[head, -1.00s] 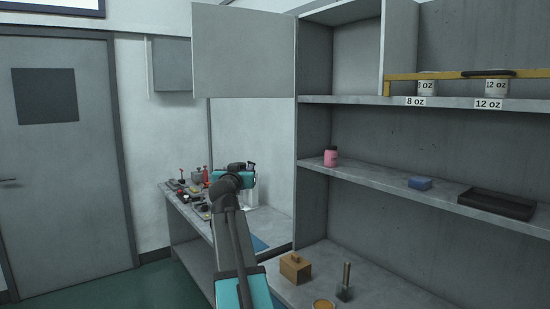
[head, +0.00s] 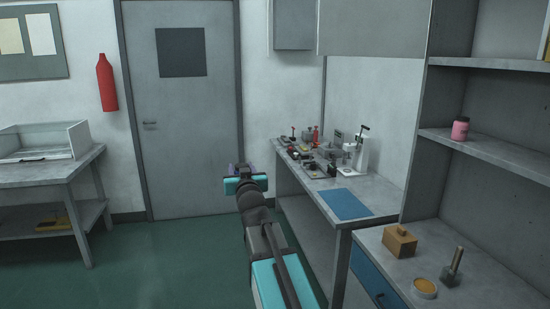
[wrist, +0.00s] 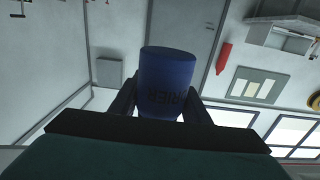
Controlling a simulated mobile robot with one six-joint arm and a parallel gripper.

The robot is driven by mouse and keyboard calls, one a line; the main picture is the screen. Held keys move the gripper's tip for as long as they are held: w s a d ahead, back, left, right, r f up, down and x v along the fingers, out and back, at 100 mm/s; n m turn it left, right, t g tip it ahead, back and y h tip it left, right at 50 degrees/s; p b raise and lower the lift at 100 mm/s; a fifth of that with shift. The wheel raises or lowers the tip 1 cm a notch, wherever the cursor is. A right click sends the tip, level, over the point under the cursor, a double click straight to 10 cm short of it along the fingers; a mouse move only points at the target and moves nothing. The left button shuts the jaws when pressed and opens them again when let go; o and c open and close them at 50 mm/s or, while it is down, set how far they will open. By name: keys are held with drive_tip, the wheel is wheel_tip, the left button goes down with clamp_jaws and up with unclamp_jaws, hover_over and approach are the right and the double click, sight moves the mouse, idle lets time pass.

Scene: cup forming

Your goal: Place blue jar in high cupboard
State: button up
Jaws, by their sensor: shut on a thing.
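The blue jar (wrist: 167,75) is held upside down or tilted in the wrist view, with dark lettering partly visible on its side. My gripper (wrist: 161,92) is shut on it, one dark finger on each side. In the head view my gripper (head: 243,176) is raised in front of the door, at the far end of my arm; the jar is mostly hidden there.
A pink jar (head: 460,128) stands on the middle shelf (head: 490,150). The bench (head: 372,185) on the right holds several tools and a blue mat (head: 340,204). A wooden block (head: 399,241) and a brush-like tool (head: 453,266) lie nearer. Green floor is free at left.

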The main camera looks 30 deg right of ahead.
drive_tip(key=a+f+n+y, duration=0.1)
drive_tip(key=a+f+y, duration=0.1)
drive_tip(key=a, duration=0.6)
drive_tip(key=a+f+n+y, duration=0.2)
drive_tip(key=a, duration=0.7)
drive_tip(key=shift+s+t+y, duration=0.3)
